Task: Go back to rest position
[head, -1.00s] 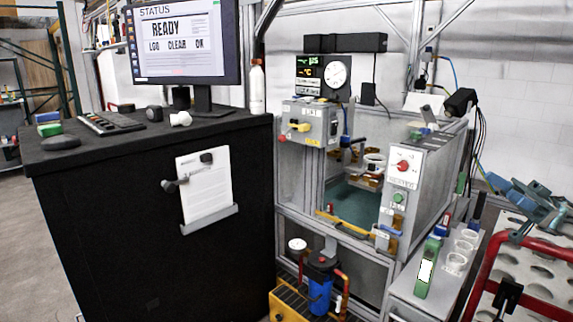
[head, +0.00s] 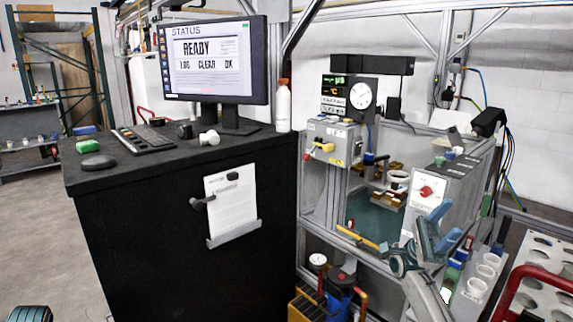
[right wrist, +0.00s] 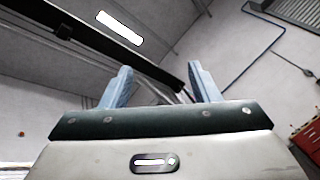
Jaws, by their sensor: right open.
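My right gripper (head: 440,217) shows at the lower right of the head view, with its blue fingers pointing up. It is in front of the right side of the tank frame, near the grey control box (head: 437,185). In the right wrist view the two blue fingers (right wrist: 160,75) stand apart with nothing between them.
A black cabinet (head: 180,240) with a monitor (head: 212,60) on top stands at the left. A framed tank (head: 372,215) stands right of it. White cups (head: 478,285), a red tube handle (head: 540,278) and a perforated rack (head: 545,250) are close at the lower right. Floor is open at far left.

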